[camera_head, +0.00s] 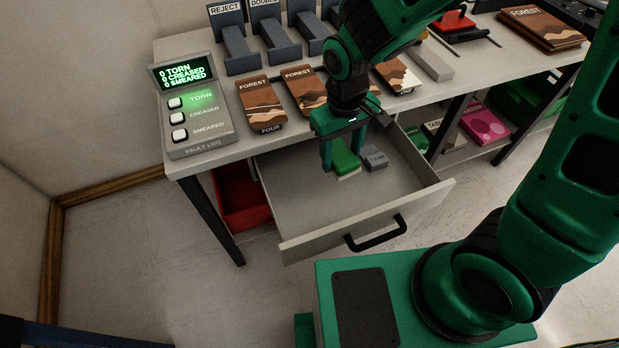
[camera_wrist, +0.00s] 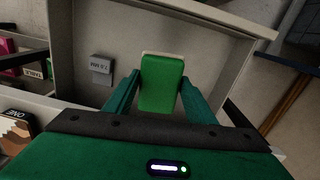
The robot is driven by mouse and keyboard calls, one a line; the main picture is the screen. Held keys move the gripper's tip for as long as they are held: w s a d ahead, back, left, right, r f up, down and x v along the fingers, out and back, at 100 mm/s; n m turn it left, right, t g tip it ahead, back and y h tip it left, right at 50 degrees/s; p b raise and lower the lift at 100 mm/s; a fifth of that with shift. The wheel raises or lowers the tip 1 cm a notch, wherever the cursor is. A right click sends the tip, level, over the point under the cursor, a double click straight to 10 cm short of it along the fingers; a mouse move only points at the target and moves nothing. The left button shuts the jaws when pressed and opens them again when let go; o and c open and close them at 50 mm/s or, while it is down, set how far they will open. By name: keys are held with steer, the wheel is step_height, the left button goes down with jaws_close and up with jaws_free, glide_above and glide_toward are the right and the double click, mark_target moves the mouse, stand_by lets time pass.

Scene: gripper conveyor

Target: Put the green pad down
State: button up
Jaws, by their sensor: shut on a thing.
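The green pad (camera_head: 345,157) is between the fingers of my gripper (camera_head: 342,160), over the open drawer (camera_head: 300,220). In the wrist view the green pad (camera_wrist: 162,84) is upright in the picture between the two fingertips of my gripper (camera_wrist: 160,88), with a pale edge at its far end. My gripper is shut on it. Whether the pad touches the drawer floor I cannot tell. A small grey block (camera_head: 375,160) lies in the drawer just right of the pad; it also shows in the wrist view (camera_wrist: 101,68).
The drawer has a black handle (camera_head: 376,236) at its front. On the table above stand a fault log box (camera_head: 198,125), brown FOREST booklets (camera_head: 262,103) and dark stands (camera_head: 240,50). A red bin (camera_head: 238,195) is under the table. The drawer's left floor is clear.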

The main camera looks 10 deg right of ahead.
mark_target(343, 177)
steer(key=shift+m, duration=0.5)
steer(key=s+f, duration=0.3)
steer(key=shift+s+d, duration=0.1)
steer(key=shift+s+f, duration=0.1)
steer(key=shift+f, duration=0.25)
steer(key=w+a+f, duration=0.2)
steer(key=w, duration=0.1)
steer(key=w+a+f, duration=0.2)
steer(key=w, duration=0.1)
steer(key=w+a+f, duration=0.2)
steer(key=w, duration=0.1)
steer(key=shift+w+a+f, duration=0.15)
steer(key=shift+f, duration=2.25)
steer(key=o, duration=1.2)
